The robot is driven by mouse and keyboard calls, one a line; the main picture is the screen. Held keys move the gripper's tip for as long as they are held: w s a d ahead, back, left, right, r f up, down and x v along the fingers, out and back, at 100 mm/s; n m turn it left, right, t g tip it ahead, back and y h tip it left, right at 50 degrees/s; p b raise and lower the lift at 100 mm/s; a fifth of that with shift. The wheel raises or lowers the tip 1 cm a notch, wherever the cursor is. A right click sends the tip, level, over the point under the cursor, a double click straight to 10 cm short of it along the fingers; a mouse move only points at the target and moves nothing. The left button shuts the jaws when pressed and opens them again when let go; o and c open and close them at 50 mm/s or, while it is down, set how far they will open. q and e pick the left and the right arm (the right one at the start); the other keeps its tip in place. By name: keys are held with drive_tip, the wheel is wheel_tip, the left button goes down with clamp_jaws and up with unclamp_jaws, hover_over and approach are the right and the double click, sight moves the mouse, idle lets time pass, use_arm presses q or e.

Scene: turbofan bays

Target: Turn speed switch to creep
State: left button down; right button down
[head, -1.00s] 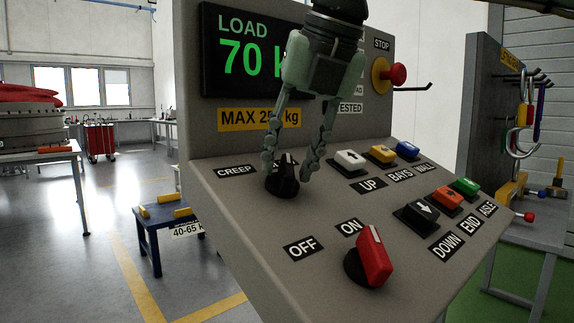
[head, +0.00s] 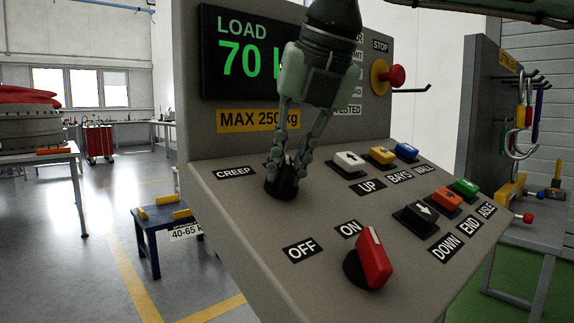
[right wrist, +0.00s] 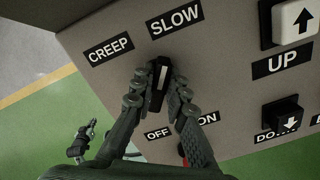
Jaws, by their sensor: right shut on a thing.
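The speed switch is a black knob with a white line; it shows in the head view (head: 281,187) on the sloped grey panel, and in the right wrist view (right wrist: 158,87). A CREEP label (head: 234,172) is to its left. In the right wrist view the white line points up toward the SLOW label (right wrist: 175,19), right of the CREEP label (right wrist: 108,49). My right gripper (head: 285,172) reaches down from above, its two fingers shut on the knob, one on each side. It also shows in the right wrist view (right wrist: 158,98). My left gripper is not in view.
A red ON/OFF switch (head: 371,260) sits lower on the panel. Several push buttons, such as the white UP button (head: 349,160), are to the right of the knob. A red stop button (head: 397,76) and load display (head: 235,50) are on the upright panel.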

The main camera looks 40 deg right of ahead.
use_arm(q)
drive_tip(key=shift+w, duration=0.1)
use_arm(e)
drive_tip(key=shift+n, duration=0.5)
drive_tip(key=shift+r+n, duration=0.1)
drive_tip(key=shift+n, duration=0.6)
drive_tip(key=shift+a+n, duration=0.1)
drive_tip(key=shift+n, duration=0.3)
drive_tip(key=n+p, duration=0.1)
drive_tip(key=n, duration=0.3)
drive_tip(key=shift+a+n, duration=0.1)
drive_tip(key=shift+n, duration=0.2)
drive_tip(key=shift+n+y+p, duration=0.3)
drive_tip(key=shift+n+p, duration=0.1)
drive_tip(key=shift+n, duration=0.5)
drive_tip(key=shift+a+n+p, duration=0.15)
drive_tip(key=shift+n+p, duration=0.15)
drive_tip(key=shift+n, duration=0.9)
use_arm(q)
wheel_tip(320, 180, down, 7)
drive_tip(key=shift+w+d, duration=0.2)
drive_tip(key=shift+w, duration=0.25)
use_arm(e)
drive_tip(key=shift+n, duration=1)
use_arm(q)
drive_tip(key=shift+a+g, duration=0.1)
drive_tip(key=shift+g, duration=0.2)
